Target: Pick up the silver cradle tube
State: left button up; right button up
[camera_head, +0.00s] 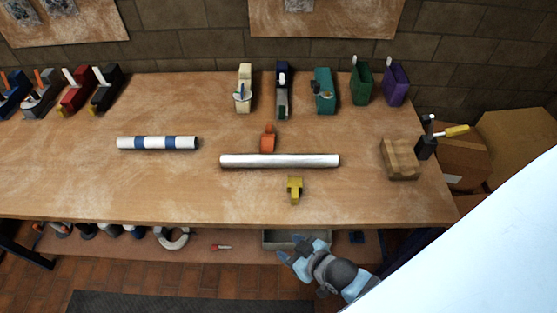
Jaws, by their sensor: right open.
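The silver cradle tube (280,161) lies across the middle of the wooden workbench (150,195), running left to right. My right gripper (298,248) is in front of the bench's front edge, below the tube in the picture. It is open and empty, with its blue-tipped fingers apart from the tube. My left gripper does not show.
An orange block (268,138) stands just behind the tube and a yellow piece (294,189) in front. A blue-and-white striped tube (157,143) lies to the left. A wooden block (400,158) is at right. Several coloured tools line the back edge.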

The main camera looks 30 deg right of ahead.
aim_at(227, 160)
jog(key=z, duration=1.9)
jog(key=u, duration=0.95)
jog(key=j+z, duration=0.25)
jog(key=j, duration=2.4)
